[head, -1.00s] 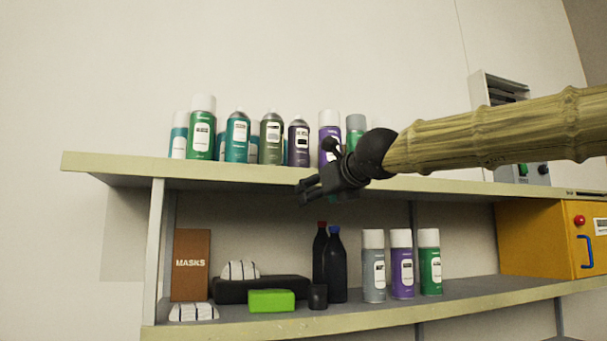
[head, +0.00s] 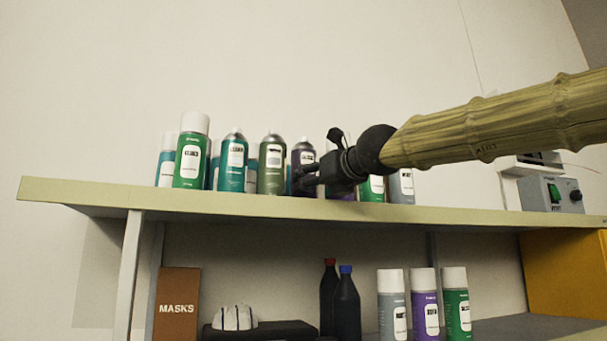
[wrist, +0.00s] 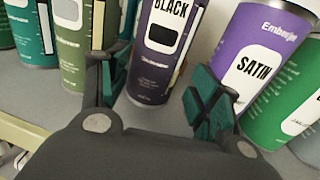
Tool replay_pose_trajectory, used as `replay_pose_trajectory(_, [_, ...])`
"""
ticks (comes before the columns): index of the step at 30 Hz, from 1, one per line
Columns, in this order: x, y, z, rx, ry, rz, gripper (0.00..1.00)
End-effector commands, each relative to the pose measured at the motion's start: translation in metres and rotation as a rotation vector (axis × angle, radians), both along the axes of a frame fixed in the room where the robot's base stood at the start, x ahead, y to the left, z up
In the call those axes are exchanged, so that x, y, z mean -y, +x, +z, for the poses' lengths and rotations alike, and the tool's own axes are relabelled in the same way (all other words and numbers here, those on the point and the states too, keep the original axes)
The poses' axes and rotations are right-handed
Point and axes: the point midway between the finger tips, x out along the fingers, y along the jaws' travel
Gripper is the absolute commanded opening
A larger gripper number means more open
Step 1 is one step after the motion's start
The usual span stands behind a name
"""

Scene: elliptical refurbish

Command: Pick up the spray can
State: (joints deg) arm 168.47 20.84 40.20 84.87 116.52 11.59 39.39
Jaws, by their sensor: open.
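Several spray cans stand upright in a row on the upper shelf. A dark purple can labelled BLACK (wrist: 157,62) stands between my fingers in the wrist view, at or just beyond the fingertips. It also shows in the head view (head: 303,156), partly hidden by my gripper. My gripper (head: 308,180) is open, low over the upper shelf, and its two green-padded fingers (wrist: 157,98) show either side of that can. A purple SATIN can (wrist: 250,68) is close to the right finger. An olive can (wrist: 86,35) is by the left finger; it also shows in the head view (head: 271,165).
A green can with white cap (head: 190,155) and teal cans stand to the left. Other cans (head: 401,187) and a grey switch box (head: 552,193) are to the right. The upper shelf edge (head: 250,207) runs just below my gripper. Three cans and two dark bottles stand below.

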Motion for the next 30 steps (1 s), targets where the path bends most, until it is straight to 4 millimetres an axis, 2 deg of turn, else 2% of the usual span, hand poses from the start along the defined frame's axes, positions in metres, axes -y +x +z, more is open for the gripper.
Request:
replay_pose_trajectory(8, [-0.008,0.01,0.003,0.001,0.0,0.002,0.64])
replay_pose_trajectory(19, [-0.028,0.045,0.004,0.001,-0.002,0.003,0.64])
replay_pose_trajectory(30, [-0.031,0.05,0.001,0.0,0.0,0.004,0.61])
